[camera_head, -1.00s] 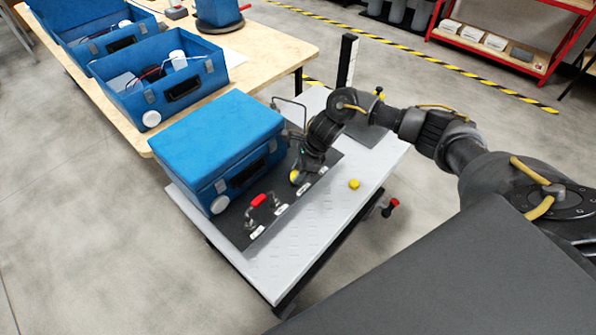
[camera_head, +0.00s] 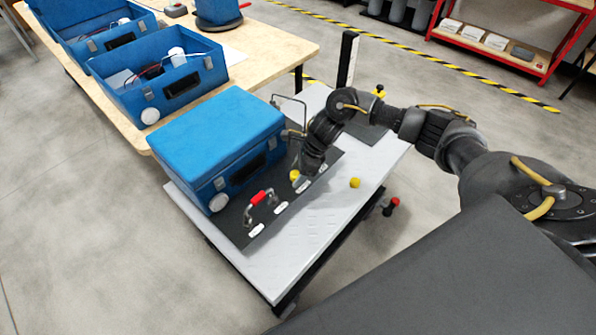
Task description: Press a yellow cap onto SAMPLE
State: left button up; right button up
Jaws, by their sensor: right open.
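A blue analyser case (camera_head: 215,135) stands closed on a dark plate on a cart. A yellow cap (camera_head: 294,175) sits at the case's front right, by the row of white labels (camera_head: 281,208). The label print is too small to read, so I cannot tell which is SAMPLE, or whether this cap is seated. My right gripper (camera_head: 303,181) is open, pointing down just right of this cap; its fingertips are small and dark. A second yellow cap (camera_head: 355,183) lies loose on the light cart top. My left gripper is not in view.
A red-handled clamp (camera_head: 260,198) stands on the dark plate (camera_head: 240,228) near the front. A bent metal tube rises behind the case. A small yellow part (camera_head: 379,92) is by the black-and-white post (camera_head: 347,60). The cart's front right top (camera_head: 310,235) is clear.

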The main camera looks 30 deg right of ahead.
jog(key=shift+r, duration=0.1)
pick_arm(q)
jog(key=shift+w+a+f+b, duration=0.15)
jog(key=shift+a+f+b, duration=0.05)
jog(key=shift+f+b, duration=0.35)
pick_arm(e)
jog(key=v, duration=1)
jog(key=shift+r, duration=0.3)
jog(key=shift+d, duration=0.15)
